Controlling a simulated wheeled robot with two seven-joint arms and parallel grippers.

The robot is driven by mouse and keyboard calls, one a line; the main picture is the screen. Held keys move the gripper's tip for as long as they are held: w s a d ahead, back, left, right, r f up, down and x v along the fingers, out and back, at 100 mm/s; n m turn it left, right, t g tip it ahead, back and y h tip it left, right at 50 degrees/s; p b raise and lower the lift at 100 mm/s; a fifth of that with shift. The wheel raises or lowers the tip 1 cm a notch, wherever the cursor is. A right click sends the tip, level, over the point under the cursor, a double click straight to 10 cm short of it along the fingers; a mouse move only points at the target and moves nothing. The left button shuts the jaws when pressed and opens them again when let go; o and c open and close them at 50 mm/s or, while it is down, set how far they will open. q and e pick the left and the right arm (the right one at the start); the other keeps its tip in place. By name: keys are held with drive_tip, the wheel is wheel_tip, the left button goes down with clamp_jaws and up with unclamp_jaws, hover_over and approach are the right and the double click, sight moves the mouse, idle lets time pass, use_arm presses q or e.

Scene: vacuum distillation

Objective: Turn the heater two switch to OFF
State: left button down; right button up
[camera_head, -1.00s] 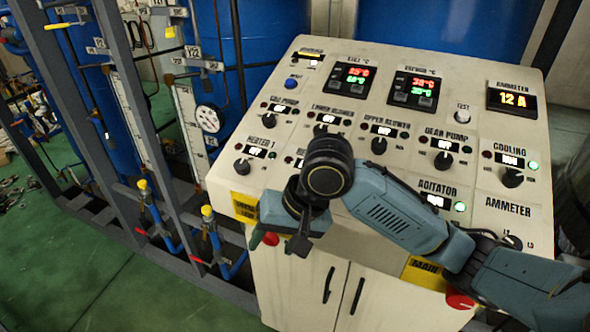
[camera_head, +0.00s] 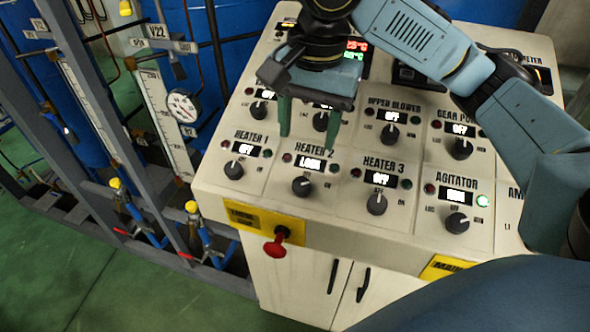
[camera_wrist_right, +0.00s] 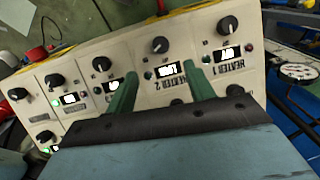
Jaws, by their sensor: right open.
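The heater two switch (camera_head: 302,187) is a round black knob on the cream control panel, under the "HEATER 2" label. Its small display (camera_head: 310,164) reads something like "LOCL", unlike the "OFF" displays beside it. The knob also shows in the right wrist view (camera_wrist_right: 160,46), just beyond and between my fingers. My right gripper (camera_head: 308,140) is open and empty, with two green fingers pointing down over the panel behind the heater two label. The fingers, apart, also show in the right wrist view (camera_wrist_right: 162,88). They do not touch the knob. My left gripper is not in view.
The heater one knob (camera_head: 234,170) is on the left and the heater three knob (camera_head: 377,203) on the right. The agitator knob (camera_head: 457,222) is farther right. A red emergency knob (camera_head: 275,246) sticks out at the panel's front edge. Pipes and gauges stand left.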

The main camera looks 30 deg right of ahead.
sight(301, 184)
wheel_tip(301, 184, down, 6)
drive_tip(key=shift+w+a+r, duration=0.1)
drive_tip(key=shift+w, duration=0.05)
wheel_tip(301, 184, down, 5)
drive_tip(key=shift+a+f+b, duration=0.1)
drive_tip(key=shift+b, duration=0.3)
drive_tip(key=shift+w+f, duration=0.25)
drive_tip(key=shift+f, duration=0.1)
drive_tip(key=shift+s, duration=0.15)
drive_tip(key=c, duration=0.9)
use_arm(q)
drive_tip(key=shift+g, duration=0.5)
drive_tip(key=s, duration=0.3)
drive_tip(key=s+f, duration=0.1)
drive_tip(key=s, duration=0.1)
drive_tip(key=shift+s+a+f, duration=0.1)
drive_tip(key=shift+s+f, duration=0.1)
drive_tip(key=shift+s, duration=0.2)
use_arm(e)
drive_tip(key=shift+c, duration=0.3)
